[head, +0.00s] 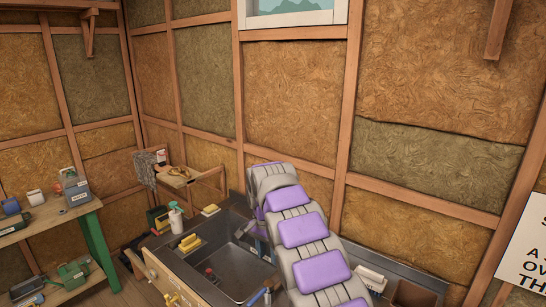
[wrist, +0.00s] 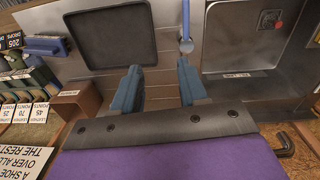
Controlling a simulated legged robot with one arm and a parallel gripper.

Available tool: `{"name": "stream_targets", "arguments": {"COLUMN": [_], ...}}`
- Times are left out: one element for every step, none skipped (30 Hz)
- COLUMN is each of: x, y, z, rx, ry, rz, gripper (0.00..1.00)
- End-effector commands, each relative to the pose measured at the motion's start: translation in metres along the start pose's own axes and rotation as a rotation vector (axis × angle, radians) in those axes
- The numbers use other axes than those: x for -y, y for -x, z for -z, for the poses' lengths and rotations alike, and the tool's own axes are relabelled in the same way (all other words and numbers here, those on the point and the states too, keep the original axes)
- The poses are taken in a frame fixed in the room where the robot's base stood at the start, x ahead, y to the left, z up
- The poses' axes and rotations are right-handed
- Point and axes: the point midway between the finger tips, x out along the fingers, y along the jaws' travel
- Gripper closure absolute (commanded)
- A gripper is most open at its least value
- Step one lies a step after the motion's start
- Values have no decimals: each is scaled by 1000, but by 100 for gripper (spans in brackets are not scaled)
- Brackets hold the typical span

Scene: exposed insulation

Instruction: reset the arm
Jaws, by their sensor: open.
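My gripper (wrist: 160,78) shows in the wrist view as two blue-grey fingers, spread apart with nothing between them. It is over the metal sink counter (wrist: 176,80). My arm, grey with purple panels, rises over the sink (head: 240,268) in the head view.
Yellow sponges (head: 190,242) and a spray bottle (head: 176,218) stand at the sink's left. A green workbench (head: 75,222) with tools is at left. A white sign (head: 525,245) is at right. Insulated walls close in the back.

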Motion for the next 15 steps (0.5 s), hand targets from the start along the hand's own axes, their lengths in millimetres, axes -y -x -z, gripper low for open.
{"name": "stream_targets", "arguments": {"x": [-16, -24, -35, -44, -53, -64, -74, -82, -94, -103, -111, -124, -133, -142, -154], "y": [10, 15, 20, 23, 28, 32, 35, 40, 43, 46, 50, 52, 54, 58, 58], "z": [-1, -2, -4, -6, -7, -10, -13, -15, -19, -23, -26, -31, -36, -40, -47], "rx": [-2, -4, -2, 0, -1, 2, 3, 2, 5, 6, 5, 12, 14, 16, 24], "ry": [7, 13, 24, 30, 38, 48, 55, 64, 74, 82, 91, 101, 110, 119, 130], "rz": [-8, -11, -18, -23, -26, -32, -36, -37, -42, -45, -45, -51, -53, -53, -57], "gripper": [57, 57, 57, 57, 57, 57, 57, 57, 57, 57, 57, 57, 57, 57, 57]}}
